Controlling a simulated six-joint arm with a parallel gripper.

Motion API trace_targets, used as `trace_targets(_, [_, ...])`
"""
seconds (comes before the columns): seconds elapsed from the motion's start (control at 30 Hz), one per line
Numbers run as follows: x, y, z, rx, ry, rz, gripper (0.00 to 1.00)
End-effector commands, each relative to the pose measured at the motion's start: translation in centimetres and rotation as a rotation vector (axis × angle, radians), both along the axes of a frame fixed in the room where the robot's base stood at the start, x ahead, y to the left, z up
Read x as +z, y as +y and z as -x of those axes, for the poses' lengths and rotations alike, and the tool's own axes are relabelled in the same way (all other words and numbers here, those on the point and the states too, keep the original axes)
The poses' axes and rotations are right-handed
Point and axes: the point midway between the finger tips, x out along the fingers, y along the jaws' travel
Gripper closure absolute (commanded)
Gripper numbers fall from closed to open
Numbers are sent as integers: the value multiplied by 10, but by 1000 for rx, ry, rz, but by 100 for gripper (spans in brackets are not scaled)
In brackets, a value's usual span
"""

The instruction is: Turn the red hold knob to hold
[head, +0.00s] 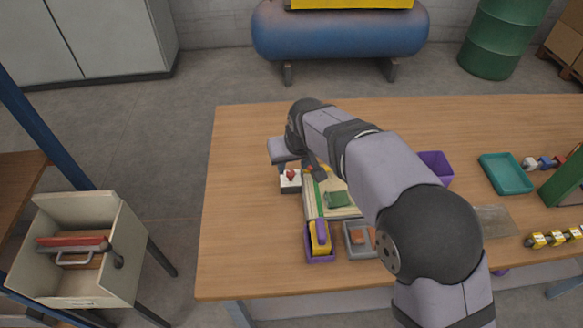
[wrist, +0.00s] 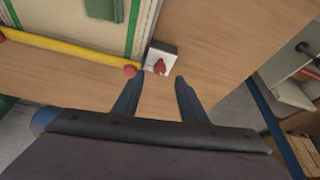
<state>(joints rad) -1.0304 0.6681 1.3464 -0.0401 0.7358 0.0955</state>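The red hold knob (wrist: 159,67) sits on a small white and dark box (wrist: 151,55) on the wooden table, in the wrist view just beyond my fingertips. In the head view the red knob (head: 291,174) shows on its white box (head: 290,186) beside the left edge of the filler board. My gripper (wrist: 152,78) is open, its two dark fingers apart with nothing between them. The fingertips point toward the knob, and I cannot tell that they touch it. In the head view my arm hides much of the filler, and the fingers are hard to make out.
A yellow bar (wrist: 70,52) with a red end (wrist: 129,71) lies close left of the knob in the wrist view. A purple bin with a yellow item (head: 319,240) and a grey tray (head: 358,239) stand at the table front. The table's left part is clear.

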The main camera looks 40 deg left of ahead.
Motion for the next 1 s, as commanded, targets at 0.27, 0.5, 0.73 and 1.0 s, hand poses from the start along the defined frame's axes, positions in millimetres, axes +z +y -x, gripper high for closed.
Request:
trace_targets(0.27, [-30, 10, -8, -1, 1, 2, 61])
trace_targets(0.5, [-43, 14, -11, -1, 0, 0, 61])
trace_targets(0.73, [-44, 15, -11, -1, 0, 0, 61])
trace_targets(1.0, [-44, 15, -11, 0, 0, 0, 100])
